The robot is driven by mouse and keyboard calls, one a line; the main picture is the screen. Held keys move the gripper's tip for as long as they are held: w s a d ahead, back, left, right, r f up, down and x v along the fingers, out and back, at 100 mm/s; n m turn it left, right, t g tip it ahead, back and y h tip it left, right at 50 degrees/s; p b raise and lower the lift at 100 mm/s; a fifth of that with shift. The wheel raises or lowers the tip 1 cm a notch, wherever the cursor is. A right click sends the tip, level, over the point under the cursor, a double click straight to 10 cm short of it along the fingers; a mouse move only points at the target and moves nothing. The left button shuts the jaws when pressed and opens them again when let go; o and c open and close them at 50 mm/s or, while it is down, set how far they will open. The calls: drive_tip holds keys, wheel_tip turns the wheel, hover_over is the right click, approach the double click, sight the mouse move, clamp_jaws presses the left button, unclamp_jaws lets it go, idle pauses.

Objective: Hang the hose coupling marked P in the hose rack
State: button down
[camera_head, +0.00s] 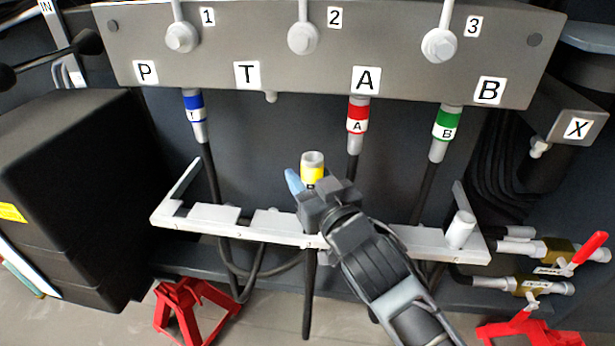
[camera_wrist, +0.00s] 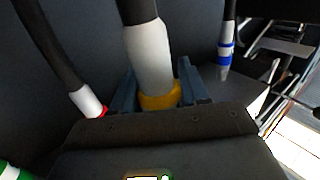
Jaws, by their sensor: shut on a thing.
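My gripper (camera_head: 312,186) is shut on the yellow-banded hose coupling (camera_head: 312,161), whose pale end points up. The letter on its band cannot be read. In the wrist view the coupling (camera_wrist: 150,60) sits between the two fingers (camera_wrist: 160,85), its black hose running off the top. The pale hose rack (camera_head: 212,215) is a slotted bar beneath the panel. My gripper hides its middle. A black hose (camera_head: 308,285) hangs below the rack under my gripper; I cannot tell whether it lies in a slot or in front.
A short bare port (camera_head: 271,97) is near label T. A pale cylinder (camera_head: 460,229) stands at the rack's right end.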

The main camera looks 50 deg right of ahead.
sight(323, 237)
drive_tip(key=shift+f+b, duration=2.1)
drive_tip(key=shift+f, duration=0.25)
drive_tip(key=shift+f+b, duration=1.9)
drive_tip(key=shift+f, duration=0.2)
drive_tip(key=c, duration=1)
unclamp_jaws()
drive_tip(key=o, duration=0.5)
drive_tip(key=shift+f, duration=0.1)
drive_tip(key=shift+f, duration=0.1)
drive_tip(key=v, duration=0.6)
drive_tip(key=shift+s+a, duration=0.1)
drive_tip(key=shift+s, duration=0.25)
drive_tip(key=shift+s+a+r, duration=0.2)
drive_tip(key=shift+s+a, duration=0.05)
drive_tip(key=shift+s, duration=0.3)
